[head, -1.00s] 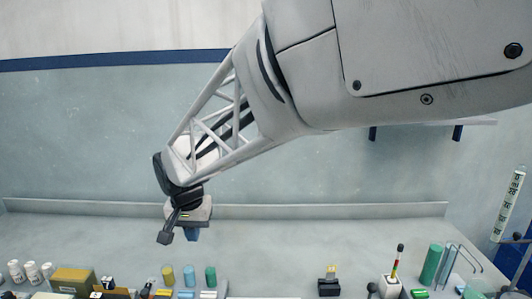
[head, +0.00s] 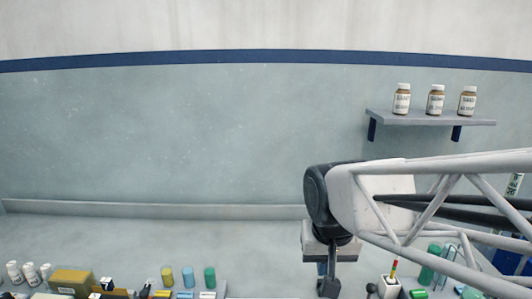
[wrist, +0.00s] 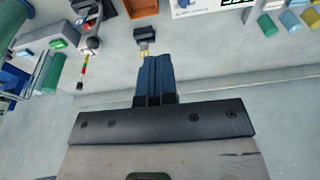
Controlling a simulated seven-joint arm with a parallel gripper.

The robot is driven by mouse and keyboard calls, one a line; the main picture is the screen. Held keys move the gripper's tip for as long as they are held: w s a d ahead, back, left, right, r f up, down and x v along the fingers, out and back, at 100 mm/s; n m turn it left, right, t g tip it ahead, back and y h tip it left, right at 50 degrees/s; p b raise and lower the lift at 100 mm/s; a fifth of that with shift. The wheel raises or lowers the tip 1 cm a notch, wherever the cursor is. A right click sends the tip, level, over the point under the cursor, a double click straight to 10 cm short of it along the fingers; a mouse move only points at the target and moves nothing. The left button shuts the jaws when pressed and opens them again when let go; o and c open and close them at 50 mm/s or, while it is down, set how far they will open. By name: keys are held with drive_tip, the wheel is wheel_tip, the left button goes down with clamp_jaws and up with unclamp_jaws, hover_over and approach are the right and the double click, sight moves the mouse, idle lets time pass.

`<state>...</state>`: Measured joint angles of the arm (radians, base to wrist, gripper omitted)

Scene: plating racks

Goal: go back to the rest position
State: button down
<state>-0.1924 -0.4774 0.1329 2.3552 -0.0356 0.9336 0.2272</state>
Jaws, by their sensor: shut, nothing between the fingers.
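My gripper (wrist: 155,75) is shut with nothing between its fingers. In the wrist view its blue fingers lie together, pointing at the bench top. In the head view my gripper (head: 321,268) hangs at the right of centre, low over the bench, partly hidden by my wrist parts. A small black block with a tan top (wrist: 144,38) shows just beyond the fingertips in the wrist view, with a gap I cannot measure.
Yellow, blue and green cylinders (head: 188,276) stand front left, beside a yellow box (head: 72,280) and white bottles (head: 30,271). A green cylinder (head: 428,265) is partly behind my arm at right. A wall shelf (head: 430,118) holds three brown bottles. The back left bench is clear.

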drive_tip(key=s+d+f, duration=0.2)
drive_tip(key=s+d, duration=0.5)
drive_tip(key=s, duration=0.2)
drive_tip(key=shift+s+d+f, duration=0.2)
drive_tip(key=shift+s+d, duration=0.05)
drive_tip(key=shift+w, duration=0.15)
drive_tip(key=w+a+r, duration=0.2)
drive_tip(key=w+a, duration=1.5)
drive_tip(key=a, duration=0.3)
drive_tip(key=w+a+f, duration=0.1)
drive_tip(key=a+f, duration=0.1)
drive_tip(key=a, duration=0.8)
drive_tip(key=w+a+f, duration=0.1)
drive_tip(key=a+f, duration=0.1)
drive_tip(key=a, duration=0.9)
drive_tip(key=w+a+f, duration=0.1)
drive_tip(key=a+f, duration=0.1)
drive_tip(key=a, duration=0.9)
drive_tip(key=shift+w+f, duration=0.3)
drive_tip(key=shift+f, duration=0.1)
drive_tip(key=shift+f, duration=0.15)
